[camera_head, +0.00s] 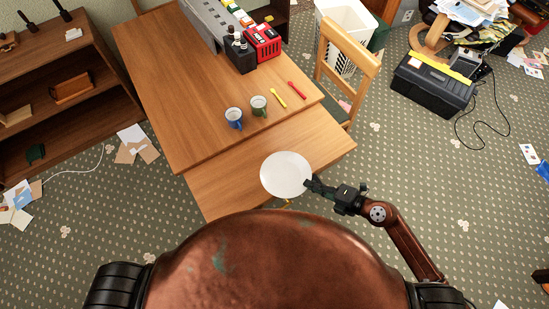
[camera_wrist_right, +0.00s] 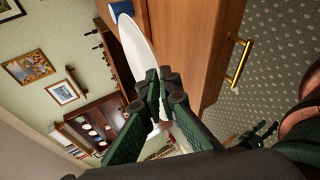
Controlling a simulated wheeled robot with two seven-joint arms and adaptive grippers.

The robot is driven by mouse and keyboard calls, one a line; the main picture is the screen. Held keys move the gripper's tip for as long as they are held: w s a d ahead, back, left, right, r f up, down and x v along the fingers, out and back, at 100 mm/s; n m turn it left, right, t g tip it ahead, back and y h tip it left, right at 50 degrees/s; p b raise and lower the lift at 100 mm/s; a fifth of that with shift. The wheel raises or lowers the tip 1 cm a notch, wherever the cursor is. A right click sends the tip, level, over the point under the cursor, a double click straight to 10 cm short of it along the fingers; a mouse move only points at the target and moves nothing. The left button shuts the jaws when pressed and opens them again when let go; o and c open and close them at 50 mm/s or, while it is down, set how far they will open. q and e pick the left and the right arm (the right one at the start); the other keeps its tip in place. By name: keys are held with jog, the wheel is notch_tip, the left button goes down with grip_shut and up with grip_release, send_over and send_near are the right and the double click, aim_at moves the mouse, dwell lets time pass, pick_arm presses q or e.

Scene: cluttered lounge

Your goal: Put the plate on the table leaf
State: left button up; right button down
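The white plate (camera_head: 287,174) shows over the near part of the table leaf (camera_head: 215,185), tilted little if at all in the head view. My right gripper (camera_head: 313,185) is at the plate's right edge. In the right wrist view the plate (camera_wrist_right: 137,50) rises from between the fingers of the right gripper (camera_wrist_right: 155,88), which are shut on its rim. The leaf (camera_wrist_right: 180,40) stands beside the plate there. I cannot tell whether the plate touches the leaf.
A wooden chair (camera_head: 345,70) stands at right. The leaf's left part is bare.

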aim_at(300, 168)
jog(key=w+a+f, duration=0.1)
jog(key=w, duration=0.2)
jog(key=w+a+f+b, duration=0.1)
jog(key=w+f, duration=0.1)
jog(key=w+a+f+b, duration=0.1)
jog(key=w, duration=0.2)
jog(key=shift+w+a+f, duration=0.3)
jog(key=shift+a+f, duration=0.05)
jog(key=shift+a, duration=0.05)
jog(key=w+f, duration=0.1)
jog(key=w+f+b, duration=0.1)
jog(key=w+a+f, duration=0.1)
jog(key=f, duration=0.1)
jog(key=shift+w+a+f+b, duration=0.1)
jog(key=shift+w+f+b, duration=0.2)
jog(key=shift+f+b, duration=0.1)
jog(key=f, duration=0.1)
jog(key=f+b, duration=0.1)
jog(key=f, duration=0.1)
jog(key=shift+w+a+f, duration=0.15)
jog(key=shift+w, duration=0.2)
jog(key=shift+f, duration=0.3)
